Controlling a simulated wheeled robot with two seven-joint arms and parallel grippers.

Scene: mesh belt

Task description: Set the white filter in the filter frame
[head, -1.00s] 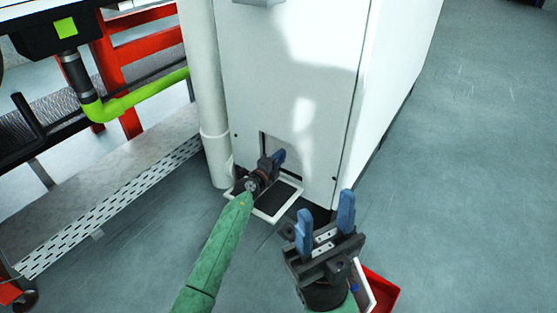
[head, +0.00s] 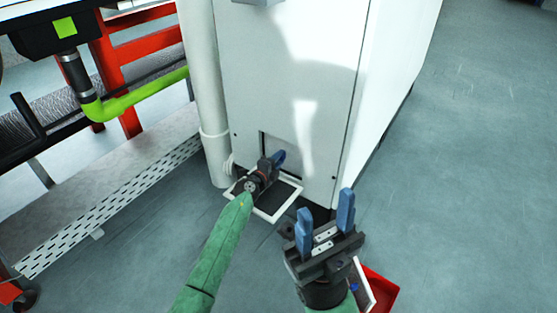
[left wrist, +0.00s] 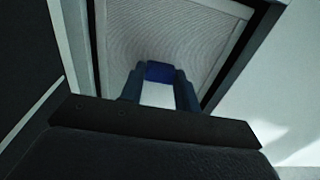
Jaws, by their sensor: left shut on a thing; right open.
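My left gripper (head: 279,157) is at the square opening low on the white cabinet's front. In the left wrist view it is shut on a blue tab (left wrist: 160,72) of the pale mesh panel, the white filter (left wrist: 165,30). The filter lies within a dark-edged opening, the filter frame (left wrist: 240,55); I cannot tell whether it is fully seated. In the head view my arm and gripper partly cover the opening. My right gripper (head: 325,232) is open and empty, fingers up, over the floor right of the cabinet's front.
A white-rimmed dark panel (head: 270,212) lies low before the opening. A red tray (head: 382,288) with a white-edged piece (head: 365,287) is beside my right gripper. A white pipe (head: 207,100) runs along the cabinet's left. Floor at right is clear.

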